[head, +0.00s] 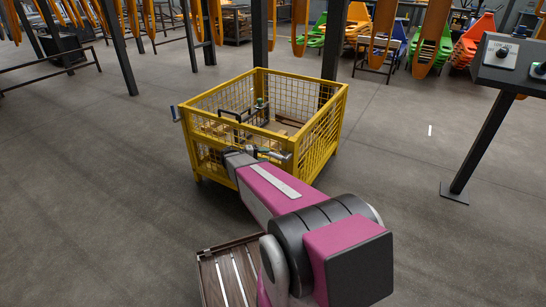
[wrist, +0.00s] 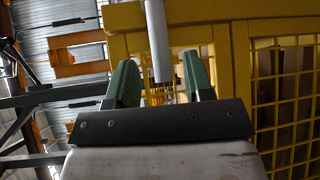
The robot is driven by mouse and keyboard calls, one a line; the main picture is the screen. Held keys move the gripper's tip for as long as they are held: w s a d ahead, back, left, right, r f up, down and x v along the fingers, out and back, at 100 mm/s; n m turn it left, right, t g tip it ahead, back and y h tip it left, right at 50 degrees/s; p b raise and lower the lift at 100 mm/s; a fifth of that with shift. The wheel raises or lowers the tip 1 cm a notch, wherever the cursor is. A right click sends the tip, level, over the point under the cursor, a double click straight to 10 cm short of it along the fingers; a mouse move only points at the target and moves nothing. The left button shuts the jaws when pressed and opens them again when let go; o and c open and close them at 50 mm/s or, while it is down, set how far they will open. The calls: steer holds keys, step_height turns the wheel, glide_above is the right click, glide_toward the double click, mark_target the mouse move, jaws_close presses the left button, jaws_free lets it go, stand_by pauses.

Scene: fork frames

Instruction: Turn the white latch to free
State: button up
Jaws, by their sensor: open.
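A yellow wire-mesh crate (head: 318,128) stands on the floor ahead of me. My gripper (head: 262,152) is at its near side, close to the top rail. In the wrist view my gripper (wrist: 159,68) is open, with one green finger on each side of a pale grey-white bar (wrist: 157,40). The bar looks like the latch and hangs in front of the crate's yellow frame (wrist: 210,35). I cannot tell whether either finger touches it. In the head view my arm hides part of the crate's near side, and the latch is not clear there.
A dark slatted pallet or box (head: 228,275) is on the floor below my arm. A dark control stand (head: 480,140) is at the right. A dark-handled item (head: 235,117) is inside the crate.

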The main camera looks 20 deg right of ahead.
mark_target(271, 155)
steer(key=shift+s+d+f, duration=0.15)
steer(key=shift+d+f, duration=0.05)
steer(key=shift+d, duration=0.9)
steer(key=shift+s+d+f, duration=0.15)
steer(key=shift+d, duration=0.95)
jaws_close()
